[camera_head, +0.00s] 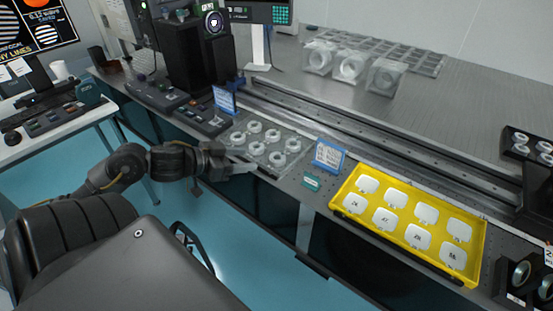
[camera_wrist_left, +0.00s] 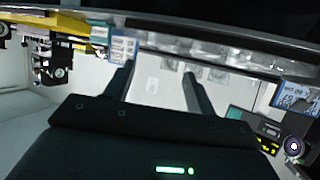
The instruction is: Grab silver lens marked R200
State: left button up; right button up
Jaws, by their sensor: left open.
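Several silver ring-shaped lenses sit in a clear tray (camera_head: 237,125) on the optical table. One is a front-row lens (camera_head: 277,158); no R200 marking is readable on any, so I cannot tell which lens it is. My left gripper (camera_head: 246,167) is at the table's front edge, just in front of the tray's near left side. It also shows in the left wrist view (camera_wrist_left: 157,78), with its two fingers spread apart and nothing between them. The lenses are blurred beyond the fingers there. My right gripper is not in view.
Blue-framed label signs (camera_head: 329,156) (camera_head: 224,100) flank the tray. A yellow tray (camera_head: 340,203) with white lidded boxes lies to the right. A long rail (camera_head: 350,130) runs behind. Clear cubes (camera_head: 386,77) stand at the back. A control box (camera_head: 200,117) stands left of the tray.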

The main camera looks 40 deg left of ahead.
pick_arm(q)
send_near(278, 157)
jog(key=shift+b+x, duration=0.4)
jog(key=shift+x, duration=1.1)
jog(key=x, duration=0.4)
jog(key=shift+w+f, duration=0.1)
jog(key=shift+w, duration=0.05)
jog(key=shift+w+d+f+b, duration=0.2)
jog(key=shift+w+b, duration=0.1)
jog(key=shift+w, duration=0.15)
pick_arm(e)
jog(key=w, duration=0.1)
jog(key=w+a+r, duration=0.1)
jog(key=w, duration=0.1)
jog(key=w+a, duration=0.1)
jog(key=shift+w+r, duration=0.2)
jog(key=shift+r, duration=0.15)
pick_arm(q)
jog(key=shift+c, duration=0.2)
jog(key=c, duration=0.7)
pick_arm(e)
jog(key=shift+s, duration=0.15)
